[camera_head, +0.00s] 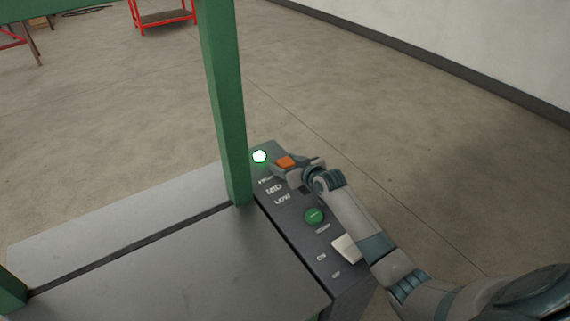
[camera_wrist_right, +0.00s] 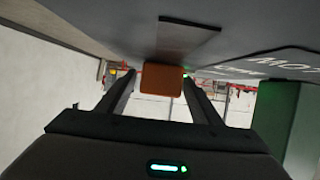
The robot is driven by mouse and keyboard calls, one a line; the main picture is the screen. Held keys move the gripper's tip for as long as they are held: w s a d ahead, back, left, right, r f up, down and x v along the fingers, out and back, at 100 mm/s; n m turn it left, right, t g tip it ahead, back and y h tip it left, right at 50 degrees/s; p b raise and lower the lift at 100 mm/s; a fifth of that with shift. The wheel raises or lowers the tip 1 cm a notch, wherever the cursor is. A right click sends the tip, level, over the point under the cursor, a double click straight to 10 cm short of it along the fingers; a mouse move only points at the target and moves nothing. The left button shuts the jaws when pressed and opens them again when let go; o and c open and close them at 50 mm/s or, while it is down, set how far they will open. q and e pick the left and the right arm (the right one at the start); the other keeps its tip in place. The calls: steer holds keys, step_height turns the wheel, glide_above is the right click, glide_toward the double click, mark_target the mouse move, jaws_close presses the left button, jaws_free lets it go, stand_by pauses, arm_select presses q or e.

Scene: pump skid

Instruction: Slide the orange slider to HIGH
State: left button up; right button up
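The orange slider (camera_head: 286,162) is at the far end of the dark control panel, level with or just beyond the HIGH label (camera_head: 266,181). My right gripper (camera_head: 295,165) is at the slider. In the right wrist view the slider (camera_wrist_right: 161,79) sits between the two fingers of this gripper (camera_wrist_right: 160,85), one on each side. A narrow gap shows beside the left finger; contact on the right is unclear. The fingers look slightly open around the slider. The MED (camera_head: 274,189) and LOW (camera_head: 283,199) labels show nearer. My left gripper is not in view.
A lit white-green lamp (camera_head: 259,156) is at the panel's far end. A green button (camera_head: 314,215) and a pale ON/OFF rocker (camera_head: 346,248) are nearer. A green post (camera_head: 226,110) rises left of the panel. Open floor lies to the right.

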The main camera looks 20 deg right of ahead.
steer(key=shift+s, duration=0.15)
steer(key=b+v, duration=0.2)
steer(key=v, duration=1.4)
steer(key=shift+b, duration=0.3)
steer(key=shift+s+d+r, duration=0.1)
steer(key=shift+s+r, duration=0.15)
steer(key=shift+s, duration=0.2)
